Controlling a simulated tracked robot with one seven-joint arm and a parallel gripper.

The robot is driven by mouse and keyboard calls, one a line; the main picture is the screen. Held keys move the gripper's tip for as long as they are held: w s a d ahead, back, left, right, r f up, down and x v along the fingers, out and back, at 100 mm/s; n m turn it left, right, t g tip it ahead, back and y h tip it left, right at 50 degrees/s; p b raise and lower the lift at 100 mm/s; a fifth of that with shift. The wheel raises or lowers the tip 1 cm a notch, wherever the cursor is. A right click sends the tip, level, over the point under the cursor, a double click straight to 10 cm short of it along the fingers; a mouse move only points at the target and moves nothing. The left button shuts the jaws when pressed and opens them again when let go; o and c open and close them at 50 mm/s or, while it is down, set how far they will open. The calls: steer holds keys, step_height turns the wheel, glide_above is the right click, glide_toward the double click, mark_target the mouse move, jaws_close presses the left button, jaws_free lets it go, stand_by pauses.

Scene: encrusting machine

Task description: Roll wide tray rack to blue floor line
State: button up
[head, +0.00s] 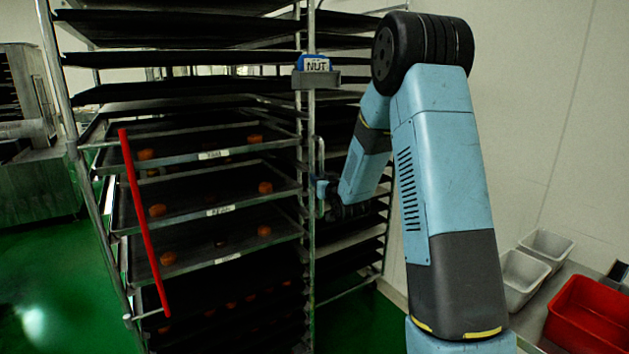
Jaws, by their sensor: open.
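The wide tray rack (307,130) is a tall metal frame with several dark trays, some holding round orange-brown pieces. It fills the left and centre of the head view. A vertical handle-like bar (319,155) stands at its upright near the middle. My gripper (321,195) is open, low beside this bar, small and partly hidden by my own wrist. I cannot tell whether the bar is between its fingers or whether they touch it. The blue floor line is not visible; the floor I see is green.
A red bar (144,222) slants across the rack's left front. A blue box marked NUT (315,63) sits in a small holder on the upright. A metal machine (35,150) stands at left. A red bin (588,318) and pale bins (523,277) are at lower right, by the wall.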

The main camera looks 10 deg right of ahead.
steer(key=shift+c, duration=0.3)
jaws_close()
